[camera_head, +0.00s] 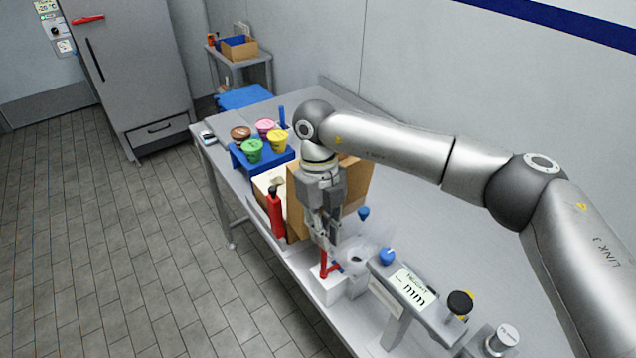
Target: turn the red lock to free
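A small red lever, which looks like the red lock (325,269), stands on a white block (326,288) near the table's front edge. My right gripper (326,246) points down directly above it, with its fingertips at or very near the lever's top. I cannot tell whether the fingers touch or grip it, nor how far apart they are. The fingers partly hide the lever and a small blue piece beside it. My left gripper is not in view.
A cardboard box (297,205) and a red bottle-like object (276,212) stand behind the gripper. A blue rack (240,160) holds several colored tubs. The grey table (470,252) is bare at right.

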